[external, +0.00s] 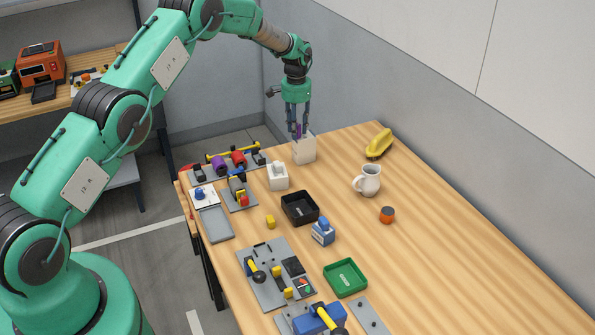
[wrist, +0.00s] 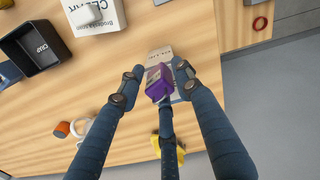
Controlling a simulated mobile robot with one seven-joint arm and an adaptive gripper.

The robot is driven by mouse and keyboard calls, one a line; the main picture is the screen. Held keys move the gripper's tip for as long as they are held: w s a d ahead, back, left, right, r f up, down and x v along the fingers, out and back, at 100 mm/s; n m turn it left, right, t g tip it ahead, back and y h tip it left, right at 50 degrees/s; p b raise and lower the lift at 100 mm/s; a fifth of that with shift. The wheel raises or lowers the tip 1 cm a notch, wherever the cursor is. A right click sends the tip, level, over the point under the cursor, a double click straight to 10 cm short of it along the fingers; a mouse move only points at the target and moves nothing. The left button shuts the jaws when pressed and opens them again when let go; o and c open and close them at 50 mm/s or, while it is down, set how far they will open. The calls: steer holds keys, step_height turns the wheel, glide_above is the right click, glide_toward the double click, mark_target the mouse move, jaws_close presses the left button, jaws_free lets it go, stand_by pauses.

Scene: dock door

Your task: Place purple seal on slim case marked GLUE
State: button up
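The purple seal (wrist: 158,83) sits between the fingers of my gripper (wrist: 157,80), which is shut on it. In the external view my gripper (external: 298,132) points down at the far end of the table, with a bit of purple showing between its fingers. A pale case (external: 304,152) stands upright directly below. In the wrist view this case (wrist: 160,54) is partly hidden behind the seal and fingers, and its lettering is too small to read surely. I cannot tell whether the seal touches the case.
A white box (external: 278,177) with lettering stands to the left of the case. A black tray (external: 300,209), a white jug (external: 368,181), bananas (external: 379,143) and an orange-and-grey object (external: 387,215) are nearby. Tool boards fill the left side. The table's right side is mostly clear.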

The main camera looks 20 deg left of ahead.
steer(key=shift+r, duration=0.15)
step_height(320, 180, up, 11)
steer(key=shift+f+b, duration=0.2)
steer(key=shift+b, duration=0.15)
steer(key=shift+r, duration=0.7)
steer(key=shift+r, duration=0.1)
stand_by(0.4)
